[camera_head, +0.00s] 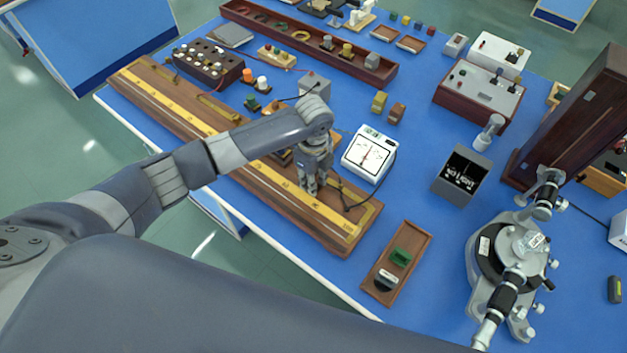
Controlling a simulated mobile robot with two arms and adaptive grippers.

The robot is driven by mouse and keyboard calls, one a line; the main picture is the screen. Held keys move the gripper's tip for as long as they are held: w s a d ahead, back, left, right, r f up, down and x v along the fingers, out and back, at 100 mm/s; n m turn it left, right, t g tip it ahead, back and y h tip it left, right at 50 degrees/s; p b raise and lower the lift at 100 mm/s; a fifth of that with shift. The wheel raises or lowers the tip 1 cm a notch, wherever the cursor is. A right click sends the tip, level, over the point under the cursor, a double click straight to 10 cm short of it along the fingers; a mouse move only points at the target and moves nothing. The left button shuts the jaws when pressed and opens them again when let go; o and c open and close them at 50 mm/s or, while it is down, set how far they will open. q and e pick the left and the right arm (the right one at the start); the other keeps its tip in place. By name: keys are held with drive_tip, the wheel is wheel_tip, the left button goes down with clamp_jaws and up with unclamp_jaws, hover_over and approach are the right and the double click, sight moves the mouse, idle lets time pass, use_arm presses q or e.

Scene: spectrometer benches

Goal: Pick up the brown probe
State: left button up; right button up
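My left arm reaches in from the left. Its gripper (312,188) points down over the right part of a long wooden board (335,238) with a yellow scale strip (268,187). The fingers look close together, but the gap between them is too small to judge. I cannot clearly make out a brown probe; it may be hidden by the gripper. A thin black lead (352,206) runs from beside the fingers towards a white meter (369,155). My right gripper is not in view.
A small wooden tray (410,238) with a green and a white-and-black piece stands near the front edge. A dark box (462,175) and small blocks (397,113) stand behind. Blue table (440,226) is clear between them.

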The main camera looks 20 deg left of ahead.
use_arm(q)
clamp_jaws()
drive_tip(key=shift+r, duration=0.1)
